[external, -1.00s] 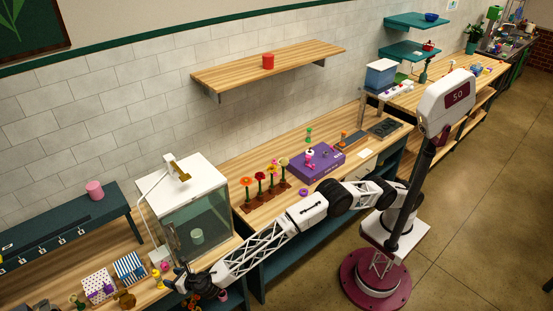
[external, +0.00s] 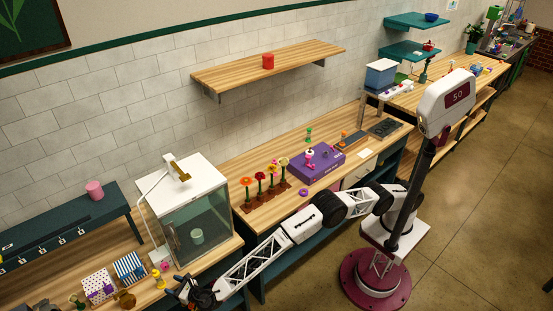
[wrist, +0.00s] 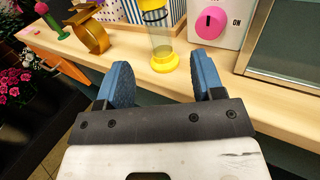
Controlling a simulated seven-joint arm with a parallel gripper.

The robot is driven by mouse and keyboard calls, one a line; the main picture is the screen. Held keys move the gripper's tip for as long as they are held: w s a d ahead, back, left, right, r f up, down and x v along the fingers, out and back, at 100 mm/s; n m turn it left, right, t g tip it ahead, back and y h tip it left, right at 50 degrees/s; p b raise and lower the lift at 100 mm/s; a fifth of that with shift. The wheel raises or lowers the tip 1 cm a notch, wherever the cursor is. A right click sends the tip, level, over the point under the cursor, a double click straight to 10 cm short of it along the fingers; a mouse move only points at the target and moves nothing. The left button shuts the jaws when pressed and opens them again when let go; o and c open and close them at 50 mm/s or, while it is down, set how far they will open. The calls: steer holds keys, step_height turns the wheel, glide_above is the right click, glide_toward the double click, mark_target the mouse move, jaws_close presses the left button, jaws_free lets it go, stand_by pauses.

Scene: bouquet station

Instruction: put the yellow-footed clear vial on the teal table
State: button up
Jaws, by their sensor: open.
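The clear vial with a yellow foot (wrist: 162,57) stands upright on the wooden counter near its front edge. It also shows in the external view (external: 158,279), left of the glass-fronted cabinet. My gripper (wrist: 160,75) is open, its two blue fingers apart and pointing toward the vial. The yellow foot appears just beyond the fingertips, between them in the picture; nothing is held. In the external view my gripper (external: 192,293) is low at the counter's front edge. A dark teal raised table-like bench (external: 60,236) stands at the left against the wall.
A gold object (wrist: 92,36) is left of the vial. Striped (external: 129,267) and dotted (external: 98,287) boxes stand behind. A white panel with a pink knob (wrist: 211,20) is at right, beside the cabinet (external: 208,226).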

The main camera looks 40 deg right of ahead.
mark_target(161, 280)
stand_by(0.4)
steer(key=shift+x, duration=1.3)
steer(key=shift+w, duration=0.1)
steer(key=shift+x, duration=2.45)
steer(key=shift+a, duration=0.15)
jaws_close()
